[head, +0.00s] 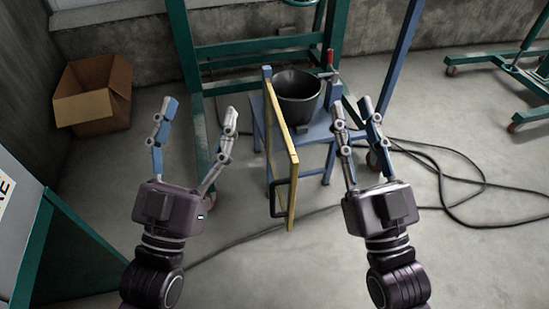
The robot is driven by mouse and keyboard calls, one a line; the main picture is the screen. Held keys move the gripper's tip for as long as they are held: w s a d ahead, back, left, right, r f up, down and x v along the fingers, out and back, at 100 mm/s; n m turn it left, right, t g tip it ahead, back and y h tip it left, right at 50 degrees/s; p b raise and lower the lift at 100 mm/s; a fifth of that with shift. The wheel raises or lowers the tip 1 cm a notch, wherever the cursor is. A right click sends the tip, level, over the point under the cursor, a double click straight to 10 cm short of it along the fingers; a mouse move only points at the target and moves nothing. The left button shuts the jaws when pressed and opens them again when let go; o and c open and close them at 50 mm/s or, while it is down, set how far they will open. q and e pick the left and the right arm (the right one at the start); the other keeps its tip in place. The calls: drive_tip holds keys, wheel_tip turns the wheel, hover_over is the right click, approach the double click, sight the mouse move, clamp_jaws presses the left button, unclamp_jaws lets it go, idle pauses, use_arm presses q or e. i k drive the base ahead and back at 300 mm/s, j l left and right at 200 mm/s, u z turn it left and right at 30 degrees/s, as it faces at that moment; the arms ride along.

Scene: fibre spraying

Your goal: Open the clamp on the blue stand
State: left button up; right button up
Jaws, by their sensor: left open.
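The blue stand (316,131) is a low blue table in the middle of the head view. A clamp (331,73) with a red handle (330,57) sits at its right rear, beside a dark bucket. I cannot tell whether its jaws are open or shut. My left gripper (200,107) is open and empty, left of the stand. My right gripper (352,104) has its fingers apart with nothing between them. It appears in front of the stand's right side, below the clamp in the picture and apart from it.
A dark bucket (298,88) stands on the blue stand. A yellow frame (282,130) leans upright at its front left. Black cables (466,188) lie on the floor at right. A cardboard box (95,92) is at left. Green frames (186,75) stand behind.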

sight(329, 61)
drive_tip(key=i+l+u, duration=0.3)
drive_tip(key=u, duration=0.2)
drive_tip(key=i+l+u, duration=0.2)
drive_tip(key=l+u, duration=0.25)
